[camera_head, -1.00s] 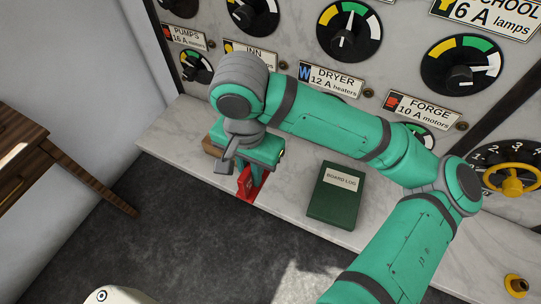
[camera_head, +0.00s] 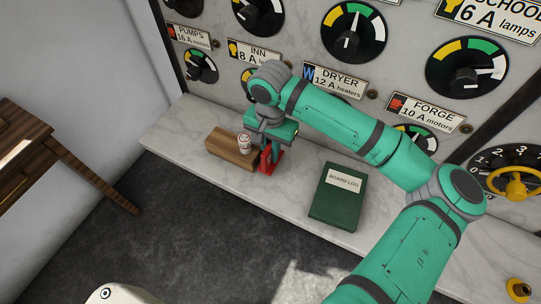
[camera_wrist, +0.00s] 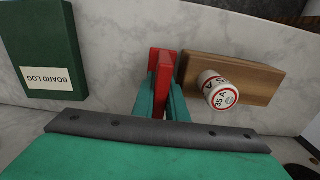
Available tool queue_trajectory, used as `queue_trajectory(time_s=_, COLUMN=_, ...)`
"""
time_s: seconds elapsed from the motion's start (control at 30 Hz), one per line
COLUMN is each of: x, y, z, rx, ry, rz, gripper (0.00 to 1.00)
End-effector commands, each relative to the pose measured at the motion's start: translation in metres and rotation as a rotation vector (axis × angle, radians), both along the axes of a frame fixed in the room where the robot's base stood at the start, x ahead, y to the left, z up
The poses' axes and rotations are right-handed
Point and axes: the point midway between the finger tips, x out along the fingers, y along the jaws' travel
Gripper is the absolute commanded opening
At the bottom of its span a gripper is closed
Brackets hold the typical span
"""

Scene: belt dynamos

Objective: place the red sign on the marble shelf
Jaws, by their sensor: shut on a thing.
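The red sign (camera_head: 269,160) is upright between the fingers of my gripper (camera_head: 273,147), low at the marble shelf (camera_head: 310,168). In the wrist view the red sign (camera_wrist: 162,78) stands between the two green fingers of my gripper (camera_wrist: 162,103), which is shut on it. The sign is beside the right end of a wooden block in the head view. I cannot tell whether its base touches the marble. The sign's face is mostly hidden by my gripper.
The wooden block (camera_head: 222,146) carries a white cylinder with red markings (camera_head: 244,144), close to my gripper. A green board log book (camera_head: 336,200) lies on the shelf to the right. Bare marble separates sign and book. The dial panel (camera_head: 300,50) rises behind.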

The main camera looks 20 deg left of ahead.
Motion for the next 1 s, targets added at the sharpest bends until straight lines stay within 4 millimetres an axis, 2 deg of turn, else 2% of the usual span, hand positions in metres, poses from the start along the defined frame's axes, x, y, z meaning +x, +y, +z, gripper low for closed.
queue_trajectory(time_s=0.17, x=-0.001, y=-0.001, z=-0.02, rx=-0.001, ry=0.001, rz=0.001, gripper=0.0)
queue_trajectory(time_s=0.57, x=-0.001, y=0.0, z=-0.025, rx=0.001, ry=0.001, rz=0.0, gripper=0.0)
queue_trajectory(time_s=0.6, x=-0.001, y=0.0, z=-0.025, rx=0.0, ry=0.001, rz=0.0, gripper=0.15)
queue_trajectory(time_s=0.67, x=-0.001, y=0.0, z=-0.025, rx=0.0, ry=0.001, rz=0.0, gripper=0.29)
queue_trajectory(time_s=1.0, x=-0.001, y=0.0, z=-0.024, rx=0.0, ry=0.0, rz=0.0, gripper=0.31)
